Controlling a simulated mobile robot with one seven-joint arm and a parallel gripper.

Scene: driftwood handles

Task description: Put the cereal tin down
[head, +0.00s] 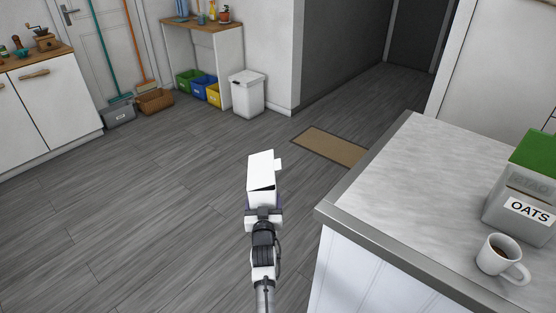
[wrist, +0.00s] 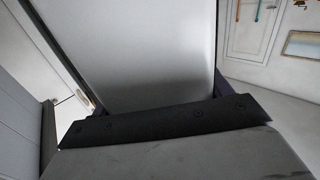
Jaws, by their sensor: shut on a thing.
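A white box-like tin (head: 261,179), which I take to be the cereal tin, is at the end of my arm in the head view. My gripper (head: 263,212) is shut on it and holds it up in front of the floor, left of the grey-topped counter (head: 384,175). The tin looks roughly upright, with a dark line near its lower edge. In the wrist view the tin's pale side (wrist: 150,50) fills the middle, beyond the dark gripper bar (wrist: 170,120). The fingertips are mostly hidden.
An OATS tin (head: 520,205) with a green lid and a mug of dark drink (head: 497,255) stand at the counter's right. The counter's left and middle are bare. A mat (head: 330,147), white bin (head: 247,94) and coloured crates (head: 205,87) are farther back. The floor at left is clear.

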